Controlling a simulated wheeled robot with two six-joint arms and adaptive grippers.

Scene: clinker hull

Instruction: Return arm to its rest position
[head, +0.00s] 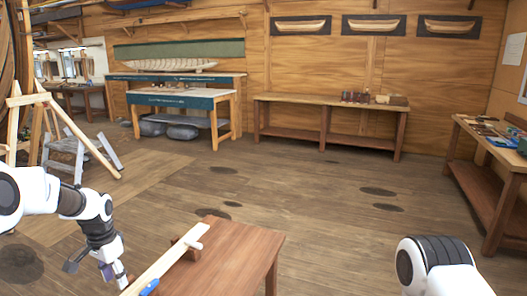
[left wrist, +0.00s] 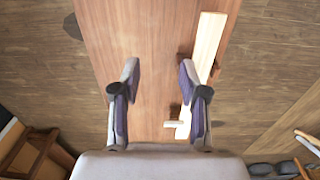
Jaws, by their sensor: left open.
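My left gripper (head: 98,272) is at the lower left of the head view, beside the left edge of the reddish wooden bench (head: 238,262). In the left wrist view its two purple-padded fingers (left wrist: 159,68) are spread apart with nothing between them. The bench top also fills the middle of the left wrist view (left wrist: 135,28). My right arm (head: 435,265) shows only in part at the lower right of the head view, and its gripper is out of frame.
A pale plank (head: 163,268) lies along the bench on brown blocks, with a blue item (head: 150,287) at its near end. A trestle (head: 75,125) and grey step stool (head: 65,155) stand left. Workbenches (head: 330,101) line the wall. The middle floor is clear.

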